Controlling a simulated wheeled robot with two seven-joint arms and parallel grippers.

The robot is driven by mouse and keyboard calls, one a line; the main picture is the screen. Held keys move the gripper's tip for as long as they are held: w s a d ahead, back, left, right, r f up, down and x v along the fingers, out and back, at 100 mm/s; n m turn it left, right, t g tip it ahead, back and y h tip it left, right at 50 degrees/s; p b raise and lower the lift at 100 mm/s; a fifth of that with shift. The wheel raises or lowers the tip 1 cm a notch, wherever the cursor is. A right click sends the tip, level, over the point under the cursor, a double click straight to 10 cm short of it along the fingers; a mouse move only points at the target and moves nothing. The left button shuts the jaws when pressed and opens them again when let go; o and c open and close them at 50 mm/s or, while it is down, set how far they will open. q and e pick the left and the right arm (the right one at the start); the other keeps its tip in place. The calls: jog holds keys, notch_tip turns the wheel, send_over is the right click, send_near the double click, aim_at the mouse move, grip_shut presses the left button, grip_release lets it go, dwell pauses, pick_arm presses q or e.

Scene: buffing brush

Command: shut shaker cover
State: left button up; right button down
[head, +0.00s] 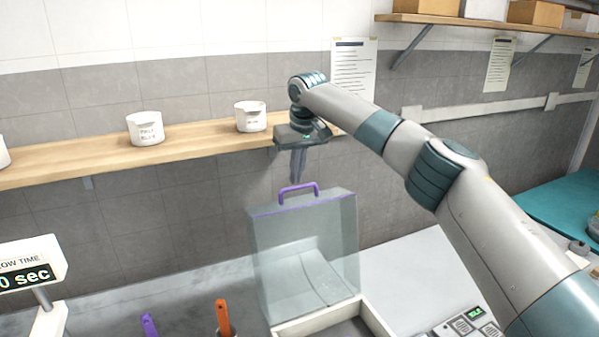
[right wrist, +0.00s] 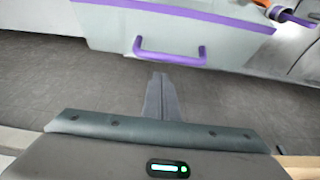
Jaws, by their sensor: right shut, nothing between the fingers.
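The shaker cover (head: 305,255) is a clear panel box with a purple strip and a purple handle (head: 298,191) on its top edge. It stands raised, tilted up from the shaker's pale base (head: 376,322). My right gripper (head: 298,180) is shut and empty, pointing down just above and behind the handle. In the right wrist view the shut fingers (right wrist: 160,78) sit near the purple handle (right wrist: 170,57), apart from it as far as I can tell. My left gripper is not in view.
A wooden shelf (head: 190,150) with white cups (head: 145,128) runs along the wall behind. Purple and orange handled tools (head: 222,318) stand left of the shaker. A display (head: 28,268) stands at far left. Control buttons (head: 470,322) lie to the right.

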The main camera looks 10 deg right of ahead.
jog(key=shift+s+d+r, duration=0.1)
jog(key=shift+s+d, duration=0.05)
jog(key=shift+s, duration=0.2)
jog(key=shift+s+p, duration=0.5)
jog(key=shift+s, duration=0.05)
jog(key=shift+s, duration=0.1)
